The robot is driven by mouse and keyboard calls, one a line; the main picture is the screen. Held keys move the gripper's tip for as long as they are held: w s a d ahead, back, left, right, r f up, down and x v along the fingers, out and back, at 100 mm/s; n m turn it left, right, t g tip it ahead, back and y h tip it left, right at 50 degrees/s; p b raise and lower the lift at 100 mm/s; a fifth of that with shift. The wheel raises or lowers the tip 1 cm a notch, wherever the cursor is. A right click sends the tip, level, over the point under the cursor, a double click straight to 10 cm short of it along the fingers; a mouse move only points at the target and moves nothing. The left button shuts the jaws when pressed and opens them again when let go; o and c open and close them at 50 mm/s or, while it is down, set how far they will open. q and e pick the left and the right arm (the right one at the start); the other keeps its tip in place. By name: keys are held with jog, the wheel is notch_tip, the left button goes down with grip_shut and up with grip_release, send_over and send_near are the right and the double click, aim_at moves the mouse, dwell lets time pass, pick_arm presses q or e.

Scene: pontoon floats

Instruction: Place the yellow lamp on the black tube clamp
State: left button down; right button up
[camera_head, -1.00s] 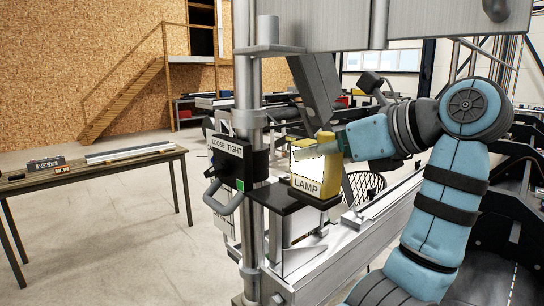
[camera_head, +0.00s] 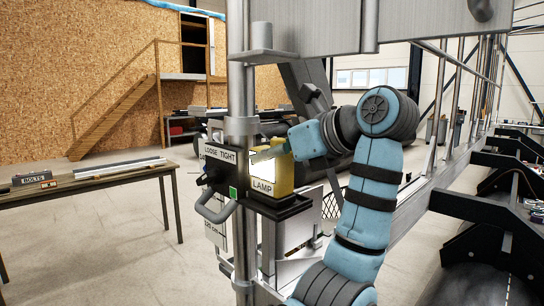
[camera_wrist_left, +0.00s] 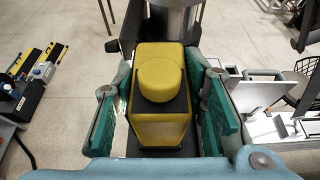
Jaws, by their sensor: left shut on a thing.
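The yellow lamp (camera_head: 283,177), with a white face and a LAMP label, stands upright at the black tube clamp (camera_head: 230,174) on a vertical metal tube. It is over the clamp's black plate (camera_head: 285,208); whether it touches the plate I cannot tell. My left gripper (camera_head: 268,152) reaches it from the right and is shut on its upper part. In the left wrist view, the lamp (camera_wrist_left: 160,112) sits between the two green-padded fingers of my left gripper (camera_wrist_left: 165,92), its round top facing the camera. The clamp shows a LOOSE TIGHT label and a grey handle. My right gripper is out of view.
A table (camera_head: 110,183) with a BOLTS box (camera_head: 32,178) and metal bars stands at the left. The vertical tube (camera_head: 239,70) rises beside the lamp, and a large grey metal beam (camera_head: 400,20) hangs above. Open floor lies between table and tube.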

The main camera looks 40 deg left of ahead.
pick_arm(q)
jog(key=c, duration=1.5)
grip_release()
jog(key=shift+f, duration=0.2)
jog(key=o, duration=0.3)
jog(key=shift+o, duration=1)
jog(key=shift+r, duration=0.15)
jog(key=shift+d+r, duration=0.15)
jog(key=shift+r, duration=0.1)
jog(key=v, duration=0.3)
jog(key=shift+d+r, duration=0.1)
jog(key=shift+d, duration=0.1)
jog(key=p+v, duration=0.2)
jog(key=v, duration=0.2)
